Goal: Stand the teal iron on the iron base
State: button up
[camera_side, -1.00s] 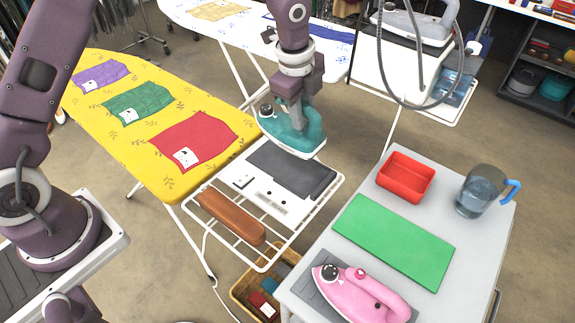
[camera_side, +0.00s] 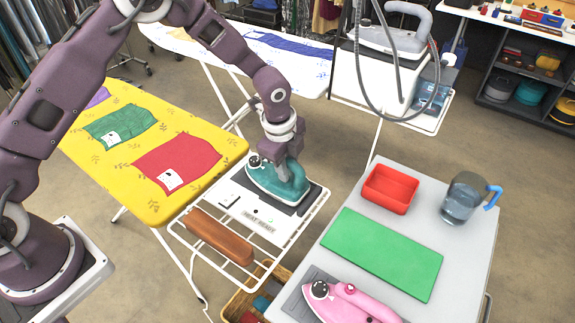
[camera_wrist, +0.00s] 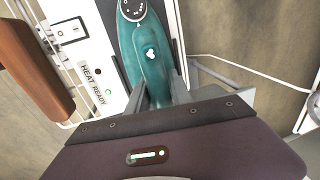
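The teal iron (camera_side: 270,184) sits sole down on the dark pad of the iron base (camera_side: 240,208), its dial end toward the left. My gripper (camera_side: 285,166) is above it, at its handle. In the wrist view, the fingers of my gripper (camera_wrist: 158,90) lie close along both sides of the iron's teal handle (camera_wrist: 146,58) and appear shut on it. The white panel of the base (camera_wrist: 88,55) shows a "HEAT READY" label and a small green light. The contact between sole and pad is mostly hidden by the iron.
A brown padded bar (camera_side: 219,236) lies on the rack beside the base. The yellow ironing board (camera_side: 150,205) with cloths is at left. At right, a grey cart (camera_side: 455,250) holds a red tray (camera_side: 390,188), a green mat (camera_side: 382,253), a pink iron (camera_side: 350,303) and a water jug (camera_side: 463,200).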

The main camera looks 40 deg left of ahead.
jog(key=shift+o, duration=1.3)
jog(key=s+a+r+n, duration=0.2)
jog(key=s+r, duration=0.2)
jog(key=r, duration=0.6)
jog(key=s+a+r+n, duration=0.1)
jog(key=s+r, duration=0.2)
jog(key=r, duration=0.7)
jog(key=s+a+r+n+t+y, duration=0.15)
jog(key=s+a+r+n, duration=0.25)
jog(key=s+r+n, duration=0.5)
jog(key=s+a+f+n+t+h, duration=0.1)
jog(key=s+n, duration=0.5)
jog(key=s, duration=1)
jog(key=shift+s+a+f+t, duration=0.15)
jog(key=shift+a+f+t, duration=0.3)
jog(key=shift+f, duration=0.25)
jog(key=shift+h, duration=0.25)
